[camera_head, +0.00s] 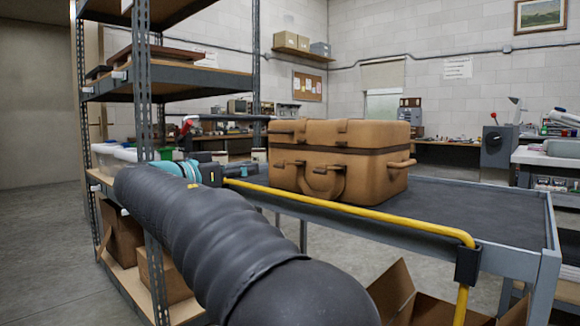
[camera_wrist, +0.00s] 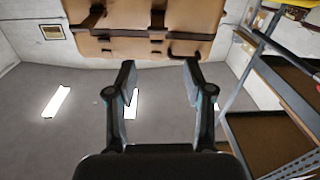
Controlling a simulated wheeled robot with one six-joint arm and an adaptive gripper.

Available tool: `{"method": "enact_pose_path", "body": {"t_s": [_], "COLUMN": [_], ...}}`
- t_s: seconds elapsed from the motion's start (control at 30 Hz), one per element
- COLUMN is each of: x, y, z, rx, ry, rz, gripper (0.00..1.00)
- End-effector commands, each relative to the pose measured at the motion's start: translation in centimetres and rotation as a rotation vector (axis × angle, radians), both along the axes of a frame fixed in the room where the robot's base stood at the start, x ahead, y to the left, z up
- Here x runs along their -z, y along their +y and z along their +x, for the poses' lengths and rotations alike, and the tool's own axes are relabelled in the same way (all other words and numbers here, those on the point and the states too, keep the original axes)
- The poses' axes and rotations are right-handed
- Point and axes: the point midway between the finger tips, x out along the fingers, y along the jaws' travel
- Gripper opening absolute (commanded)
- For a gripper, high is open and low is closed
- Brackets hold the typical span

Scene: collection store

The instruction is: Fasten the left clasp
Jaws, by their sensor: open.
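A tan case (camera_head: 375,171) with a closed-looking lid stands upright on a cart in the head view. Its front has a curved handle (camera_head: 325,184) and small fittings along the lid seam. The left fitting (camera_head: 283,134) is near the left front corner; I cannot tell whether it is fastened. In the wrist view the case (camera_wrist: 205,15) appears upside down at the top, with dark fittings across it. My gripper (camera_wrist: 160,78) is open and empty, apart from the case, its fingers pointing towards it. In the head view my gripper (camera_head: 240,170) is small, left of the case.
The cart (camera_head: 490,215) has a dark top and a yellow rail (camera_head: 350,208) along its near side. A metal shelf unit (camera_head: 143,90) stands close on the left. An open cardboard box (camera_head: 392,290) is below the cart's front. The cart top right of the case is clear.

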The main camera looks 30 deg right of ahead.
Motion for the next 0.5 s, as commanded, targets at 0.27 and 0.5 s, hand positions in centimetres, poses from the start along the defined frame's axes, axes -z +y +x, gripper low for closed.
{"method": "enact_pose_path", "body": {"t_s": [0.27,0.5], "x": [0.1,0.1], "y": [-1.1,-4.7], "z": [0.0,1.4], "rx": [0.016,0.017], "ry": [-0.093,-0.088], "rz": [0.040,0.040], "gripper": [0.52,0.52]}}
